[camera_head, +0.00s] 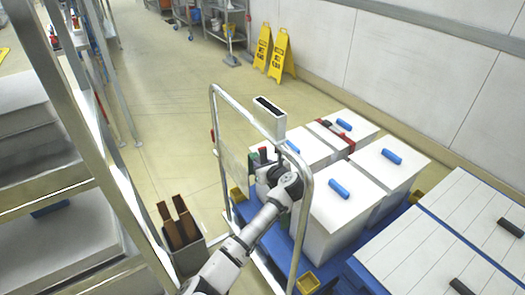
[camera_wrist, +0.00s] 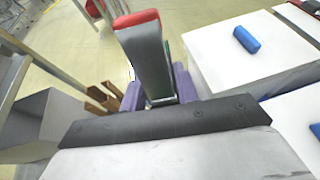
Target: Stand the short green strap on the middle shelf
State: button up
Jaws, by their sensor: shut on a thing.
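My gripper (camera_head: 266,168) is at the end of my arm, beside the cart's metal hoop frame in the head view. In the wrist view my gripper (camera_wrist: 160,95) has purple fingers closed around an upright piece. That piece has a grey face, a red top and a narrow green edge; I take the green part to be the short green strap (camera_wrist: 167,62). It shows as a small green patch (camera_head: 263,153) in the head view, mostly hidden by my gripper. The shelf rack stands at the left, and its middle shelf (camera_head: 45,207) shows a pale front edge.
White boxes (camera_head: 345,205) with blue handles stand on a blue cart to the right; one carries a red strap (camera_head: 328,133). A grey bin (camera_head: 190,261) with brown slats stands between rack and cart. Yellow floor signs (camera_head: 280,55) stand behind.

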jog(key=s+f+m+t+h, duration=0.1)
jog(key=s+f+m+h, duration=0.4)
jog(key=s+f, duration=0.4)
notch_tip(320, 180, down, 4)
jog(key=shift+d+r+h, duration=0.1)
jog(key=shift+d+h, duration=0.2)
jog(key=shift+s, duration=0.1)
